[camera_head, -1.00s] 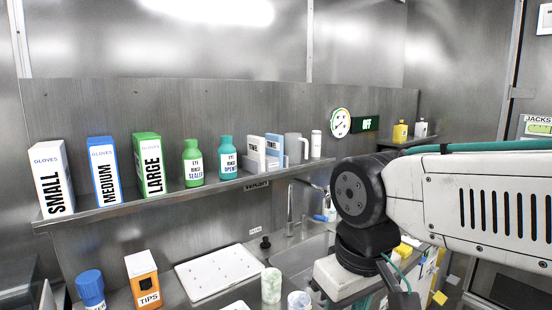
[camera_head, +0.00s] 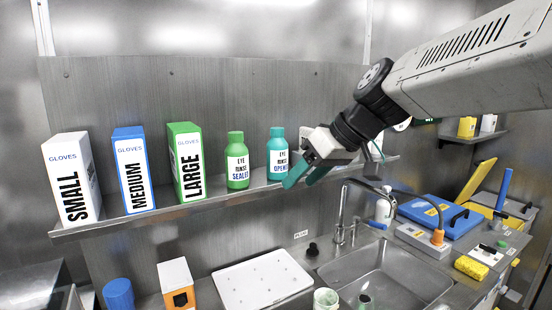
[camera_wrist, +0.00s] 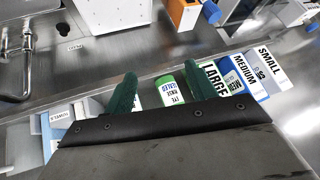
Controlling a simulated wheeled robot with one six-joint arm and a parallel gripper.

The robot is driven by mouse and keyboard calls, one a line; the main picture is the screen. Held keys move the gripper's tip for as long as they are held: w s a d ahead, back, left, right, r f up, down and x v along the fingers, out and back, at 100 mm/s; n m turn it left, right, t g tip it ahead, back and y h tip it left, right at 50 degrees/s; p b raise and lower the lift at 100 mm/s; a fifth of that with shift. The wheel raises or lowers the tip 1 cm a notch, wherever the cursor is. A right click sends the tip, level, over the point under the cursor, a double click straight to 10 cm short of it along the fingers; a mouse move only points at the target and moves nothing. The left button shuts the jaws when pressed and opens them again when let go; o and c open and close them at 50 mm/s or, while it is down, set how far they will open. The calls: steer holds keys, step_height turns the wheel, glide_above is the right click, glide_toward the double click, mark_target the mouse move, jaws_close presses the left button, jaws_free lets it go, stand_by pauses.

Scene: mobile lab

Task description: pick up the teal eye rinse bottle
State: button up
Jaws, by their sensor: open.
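The teal eye rinse bottle (camera_head: 278,155), labelled OPENED, stands upright on the wall shelf in the head view. The green eye rinse bottle (camera_head: 237,161), labelled SEALED, stands to its left. My gripper (camera_head: 298,184) is open and empty. Its teal fingers point down and left, just right of the teal bottle and low beside it; I cannot tell whether they touch it. In the wrist view the green bottle (camera_wrist: 170,91) shows between the fingers of my gripper (camera_wrist: 160,71). The teal bottle cannot be made out there; the left finger may hide it.
Glove boxes small (camera_head: 74,180), medium (camera_head: 134,170) and large (camera_head: 187,163) stand left on the shelf (camera_head: 120,222). Towel boxes (camera_wrist: 60,122) stand on the other side, partly behind my gripper. Below are a white tray (camera_head: 262,282), a faucet (camera_head: 341,225) and a sink (camera_head: 385,285).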

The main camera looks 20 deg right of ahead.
mark_target(280, 129)
steer(key=w+d+r+t, duration=0.1)
steer(key=w+r, duration=0.1)
steer(key=w, duration=0.3)
steer(key=w+d+r+n+t+y, duration=0.1)
steer(key=w+r+t, duration=0.1)
steer(key=w, duration=0.4)
steer(key=w+d+r+n+t, duration=0.1)
steer(key=w+d+r, duration=0.1)
steer(key=w, duration=0.4)
steer(key=shift+r+t, duration=0.3)
steer(key=shift+r, duration=0.3)
steer(key=x, duration=0.5)
steer(key=shift+w+a, duration=0.2)
steer(key=shift+r, duration=0.1)
jaws_close()
